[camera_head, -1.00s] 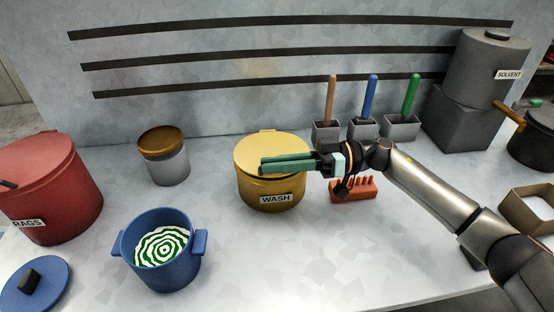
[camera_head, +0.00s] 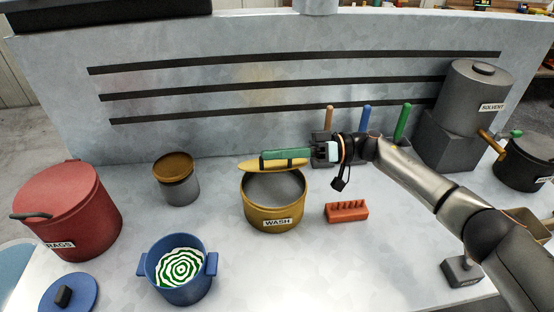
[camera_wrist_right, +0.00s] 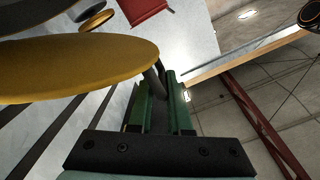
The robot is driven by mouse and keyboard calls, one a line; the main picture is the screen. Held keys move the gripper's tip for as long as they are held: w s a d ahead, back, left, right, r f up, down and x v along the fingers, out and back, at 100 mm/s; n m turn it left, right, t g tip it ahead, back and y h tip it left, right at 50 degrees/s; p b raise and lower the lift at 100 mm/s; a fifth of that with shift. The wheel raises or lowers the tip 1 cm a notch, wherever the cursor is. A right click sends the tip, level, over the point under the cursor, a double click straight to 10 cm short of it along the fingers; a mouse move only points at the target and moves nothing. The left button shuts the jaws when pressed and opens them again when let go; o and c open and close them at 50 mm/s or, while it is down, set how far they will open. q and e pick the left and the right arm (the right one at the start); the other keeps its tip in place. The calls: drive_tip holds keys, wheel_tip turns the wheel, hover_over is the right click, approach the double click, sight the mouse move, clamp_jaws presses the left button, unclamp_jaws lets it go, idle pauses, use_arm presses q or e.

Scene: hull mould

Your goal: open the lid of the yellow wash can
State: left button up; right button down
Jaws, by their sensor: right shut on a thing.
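The yellow wash can (camera_head: 258,215) stands on the bench, labelled WASH, and its grey inside shows. Its yellow lid (camera_head: 248,167) is raised and tilted at the can's back rim, seen nearly edge-on. The lid (camera_wrist_right: 70,68) also fills the left of the right wrist view. In the right wrist view the gripper (camera_wrist_right: 163,85) is shut on a dark bar, the lid's handle, beside the lid. My left gripper is out of view.
A blue pot (camera_head: 180,285) with a green-and-white pattern inside stands front left. An orange block (camera_head: 347,213) lies right of the can. Brushes in grey holders stand behind my right arm.

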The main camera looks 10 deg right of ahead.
drive_tip(key=shift+w+a+r, duration=0.1)
drive_tip(key=shift+a+r, duration=0.05)
drive_tip(key=shift+r, duration=0.2)
drive_tip(key=c, duration=0.9)
unclamp_jaws()
drive_tip(key=shift+w, duration=0.1)
drive_tip(key=shift+d+f, duration=0.1)
drive_tip(key=shift+d, duration=0.3)
drive_tip(key=shift+w+d+b, duration=0.1)
drive_tip(key=shift+d+b, duration=1.35)
drive_tip(key=shift+d, duration=4.5)
